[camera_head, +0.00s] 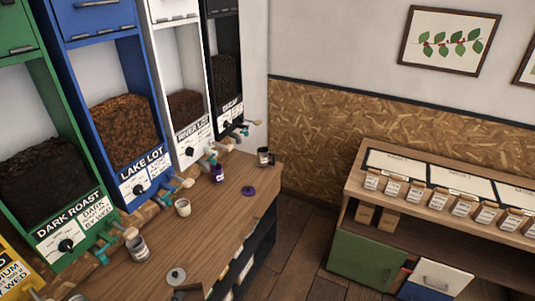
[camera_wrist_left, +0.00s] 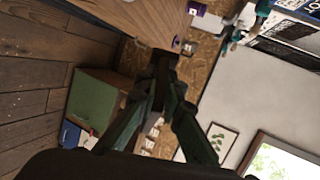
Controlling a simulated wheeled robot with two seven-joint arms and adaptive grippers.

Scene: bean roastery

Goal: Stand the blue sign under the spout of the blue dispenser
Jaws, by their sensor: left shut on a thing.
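The blue dispenser (camera_head: 80,62), labelled LAKE LOT, stands between the green and white ones in the head view. Its spout (camera_head: 168,187) is teal with a wooden handle, low on its front. No blue sign is clearly visible elsewhere. My right gripper is not in view.
Floor (camera_head: 300,240) lies between.

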